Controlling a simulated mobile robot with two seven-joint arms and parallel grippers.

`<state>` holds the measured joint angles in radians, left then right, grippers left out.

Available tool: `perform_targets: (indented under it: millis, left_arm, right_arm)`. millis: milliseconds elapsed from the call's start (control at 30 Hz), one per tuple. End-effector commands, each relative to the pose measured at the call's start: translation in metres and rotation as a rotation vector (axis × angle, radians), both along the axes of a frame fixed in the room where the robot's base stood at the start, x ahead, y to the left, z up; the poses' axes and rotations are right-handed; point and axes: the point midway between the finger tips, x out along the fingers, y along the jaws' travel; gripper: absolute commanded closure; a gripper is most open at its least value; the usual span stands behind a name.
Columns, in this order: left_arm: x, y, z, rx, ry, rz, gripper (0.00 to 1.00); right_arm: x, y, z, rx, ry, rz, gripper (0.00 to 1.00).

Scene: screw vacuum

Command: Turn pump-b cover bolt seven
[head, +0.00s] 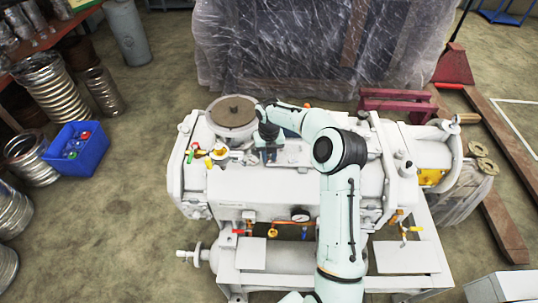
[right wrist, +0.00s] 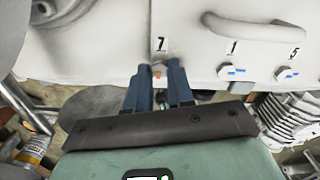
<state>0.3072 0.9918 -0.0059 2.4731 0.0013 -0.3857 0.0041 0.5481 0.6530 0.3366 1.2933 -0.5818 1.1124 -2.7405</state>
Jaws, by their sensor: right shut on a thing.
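The white pump (head: 290,180) stands in the middle of the head view. In the right wrist view its pale cover (right wrist: 185,30) carries a label "7" (right wrist: 161,44). Bolt seven (right wrist: 158,72) is just below that label, a small reddish spot showing between my fingertips and mostly hidden by them. My right gripper (right wrist: 157,68) is shut on bolt seven, its two blue-grey fingers on either side. In the head view my right gripper (head: 268,153) is over the top of the pump, beside the round brown-topped flange (head: 232,110). My left gripper is not in view.
Bolts labelled 1 (right wrist: 231,71) and 5 (right wrist: 287,74), with blue marks, sit to the right under a curved handle (right wrist: 254,29). Yellow and red valve handles (head: 216,154) are left of my gripper. A plastic-wrapped load (head: 300,50) stands behind the pump.

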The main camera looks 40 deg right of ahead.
Motion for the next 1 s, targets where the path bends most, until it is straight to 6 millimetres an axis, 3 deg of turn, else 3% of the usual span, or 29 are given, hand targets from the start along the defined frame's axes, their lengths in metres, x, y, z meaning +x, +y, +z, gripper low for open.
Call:
perform_targets:
  millis: [33,400,1000]
  left_arm:
    - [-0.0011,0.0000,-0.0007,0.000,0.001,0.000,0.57]
    - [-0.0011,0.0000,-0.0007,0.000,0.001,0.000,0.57]
    - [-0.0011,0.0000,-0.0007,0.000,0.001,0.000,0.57]
  right_arm:
    - [-0.0037,0.0023,-0.0067,0.008,0.015,0.039,1.00]
    - [-0.0039,0.0021,-0.0070,0.008,0.015,0.243,1.00]
    - [-0.0039,0.0024,-0.0069,0.009,0.016,0.297,1.00]
